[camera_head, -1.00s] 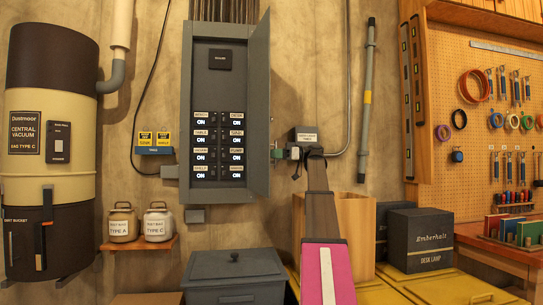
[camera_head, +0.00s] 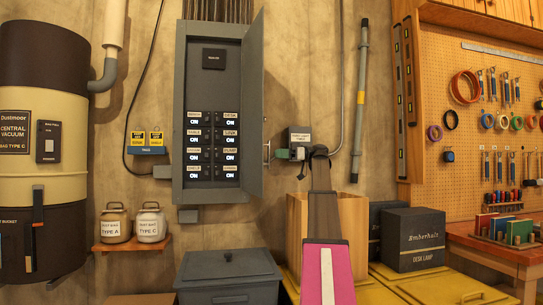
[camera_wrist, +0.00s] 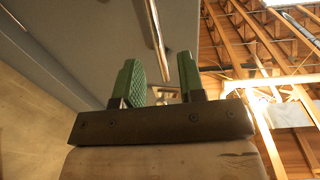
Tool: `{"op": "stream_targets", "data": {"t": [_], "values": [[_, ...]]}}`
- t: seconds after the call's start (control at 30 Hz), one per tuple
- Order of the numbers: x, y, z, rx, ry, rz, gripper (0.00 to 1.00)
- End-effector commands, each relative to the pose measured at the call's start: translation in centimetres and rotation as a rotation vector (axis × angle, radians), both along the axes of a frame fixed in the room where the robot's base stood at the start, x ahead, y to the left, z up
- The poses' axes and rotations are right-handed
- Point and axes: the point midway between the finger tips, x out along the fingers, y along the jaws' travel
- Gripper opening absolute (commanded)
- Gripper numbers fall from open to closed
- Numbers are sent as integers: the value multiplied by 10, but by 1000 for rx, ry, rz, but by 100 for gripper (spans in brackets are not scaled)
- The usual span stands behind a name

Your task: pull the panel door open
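The grey panel door (camera_head: 251,110) is swung open on the right side of the wall panel (camera_head: 181,120), seen at a steep angle in the head view. A metal handle (camera_head: 267,153) stands out from its outer face. My gripper (camera_head: 298,154) is just right of the handle, partly hidden by my wrist. In the wrist view my gripper (camera_wrist: 160,82) has its two green fingers apart. A shiny handle bar (camera_wrist: 155,35) runs down towards the gap between them, with the grey door (camera_wrist: 80,40) behind. I cannot tell whether the fingers touch the bar.
A wall box (camera_head: 299,137) with a conduit is right behind my gripper. Below stand a wooden crate (camera_head: 352,230), a grey bin (camera_head: 228,275) and a black lamp box (camera_head: 413,240). A shelf with two canisters (camera_head: 150,224) is left.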

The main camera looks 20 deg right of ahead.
Motion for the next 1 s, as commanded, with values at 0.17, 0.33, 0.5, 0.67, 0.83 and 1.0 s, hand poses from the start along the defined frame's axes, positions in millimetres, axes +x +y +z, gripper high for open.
{"op": "stream_targets", "data": {"t": [0.17,0.33,0.5,0.67,0.83,1.0], "values": [[-7,-33,0,0,0,-1,37],[-12,-50,0,1,0,0,37],[-14,-56,0,0,0,1,37],[-15,-56,0,0,0,1,37],[-14,-56,0,0,0,1,37],[-14,-56,0,0,0,1,37]]}}
